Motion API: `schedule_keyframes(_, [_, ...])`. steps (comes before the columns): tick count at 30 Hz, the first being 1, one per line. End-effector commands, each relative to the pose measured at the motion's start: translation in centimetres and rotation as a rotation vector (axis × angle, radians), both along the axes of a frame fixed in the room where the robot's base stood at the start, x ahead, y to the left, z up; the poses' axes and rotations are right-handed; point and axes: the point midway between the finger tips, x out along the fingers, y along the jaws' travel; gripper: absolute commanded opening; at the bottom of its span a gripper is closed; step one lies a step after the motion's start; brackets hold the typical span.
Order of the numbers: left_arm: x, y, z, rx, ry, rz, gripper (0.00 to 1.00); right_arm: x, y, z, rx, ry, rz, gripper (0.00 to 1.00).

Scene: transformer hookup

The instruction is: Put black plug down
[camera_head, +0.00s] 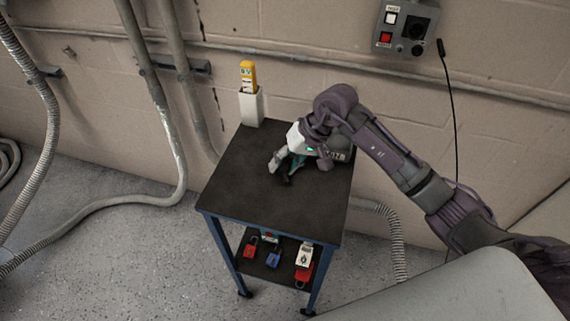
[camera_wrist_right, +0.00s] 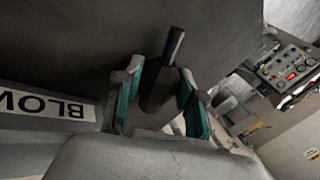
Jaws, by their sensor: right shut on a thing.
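My right gripper (camera_head: 283,168) reaches in from the right over the dark top of a small blue-framed cart (camera_head: 240,180). Its teal-padded fingers are shut on the black plug (camera_wrist_right: 160,88), which shows clearly between them in the right wrist view. The plug has a thick body and a narrower end pointing away from the palm. In the head view the plug (camera_head: 287,179) is a small dark shape low at the fingertips, close to the cart top. I cannot tell whether it touches the surface. My left gripper is not in view.
A white holder (camera_head: 251,107) with a yellow device (camera_head: 248,76) stands at the cart's back left corner. A labelled box (camera_head: 341,155) sits behind my gripper. Padlocks and tags lie on the lower shelf (camera_head: 282,268). A black cable (camera_head: 455,130) hangs near the wall control box (camera_head: 405,27). The cart's front is clear.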

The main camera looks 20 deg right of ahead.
Motion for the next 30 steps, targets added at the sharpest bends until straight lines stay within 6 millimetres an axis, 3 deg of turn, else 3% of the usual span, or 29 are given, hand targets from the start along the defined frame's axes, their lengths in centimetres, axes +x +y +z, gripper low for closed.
schedule_keyframes(1, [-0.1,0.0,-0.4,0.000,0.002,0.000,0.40,-0.3,0.0,-1.0,-0.007,0.013,0.002,0.00])
schedule_keyframes(17, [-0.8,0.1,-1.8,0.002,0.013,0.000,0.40,-0.5,-0.1,-2.1,-0.011,0.023,0.002,0.00])
schedule_keyframes(18, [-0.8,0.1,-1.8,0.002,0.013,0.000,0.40,-0.5,-0.1,-2.1,-0.011,0.025,0.001,0.42])
schedule_keyframes(22, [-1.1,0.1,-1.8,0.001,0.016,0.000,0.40,-0.5,0.0,-2.1,-0.010,0.025,0.003,0.64])
schedule_keyframes(30, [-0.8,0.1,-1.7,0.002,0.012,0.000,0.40,-0.4,0.0,-1.6,-0.006,0.017,0.003,0.64])
